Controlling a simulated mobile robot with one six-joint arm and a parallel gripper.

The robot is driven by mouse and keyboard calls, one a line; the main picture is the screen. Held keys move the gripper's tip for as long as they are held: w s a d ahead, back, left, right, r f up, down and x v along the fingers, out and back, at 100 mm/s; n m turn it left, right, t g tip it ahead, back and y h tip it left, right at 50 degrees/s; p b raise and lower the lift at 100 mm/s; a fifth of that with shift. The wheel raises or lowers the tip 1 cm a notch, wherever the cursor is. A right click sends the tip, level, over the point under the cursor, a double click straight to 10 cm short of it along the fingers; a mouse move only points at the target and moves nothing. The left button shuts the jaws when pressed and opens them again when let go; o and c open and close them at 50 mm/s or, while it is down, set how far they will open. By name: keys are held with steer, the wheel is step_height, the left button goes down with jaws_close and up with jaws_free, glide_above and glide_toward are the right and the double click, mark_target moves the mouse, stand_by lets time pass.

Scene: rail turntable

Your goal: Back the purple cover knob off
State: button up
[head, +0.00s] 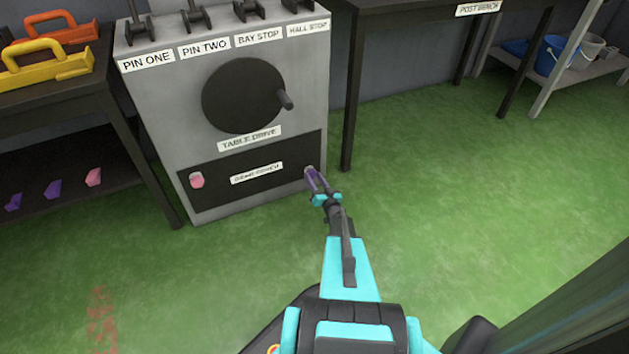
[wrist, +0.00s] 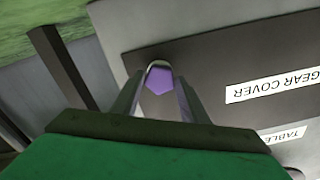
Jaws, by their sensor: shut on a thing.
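The black gear cover (head: 225,180) is a flat panel low on the grey cabinet, with a white label. A pink knob (head: 197,181) sits at its left end. The purple cover knob (wrist: 159,78) is at the opposite end, and in the head view it is mostly hidden behind my gripper (head: 316,182). In the wrist view my gripper (wrist: 158,90) has a finger on each side of the purple knob and is shut on it. The knob is at the cover's face; I cannot tell how far it is turned.
The cabinet (head: 185,75) carries several levers on top and a round table drive wheel (head: 242,95) with a handle. A dark bench (head: 30,115) at left holds yellow and orange handled things, with pink and purple pieces below. Green floor (head: 450,180) is clear at right.

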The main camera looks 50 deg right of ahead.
steer(key=shift+n+b, duration=0.3)
steer(key=shift+n, duration=0.8)
steer(key=o, duration=1)
steer(key=shift+s, duration=0.15)
steer(key=p+v, duration=0.3)
steer(key=v, duration=1)
steer(key=shift+s+a, duration=0.2)
steer(key=shift+s, duration=0.1)
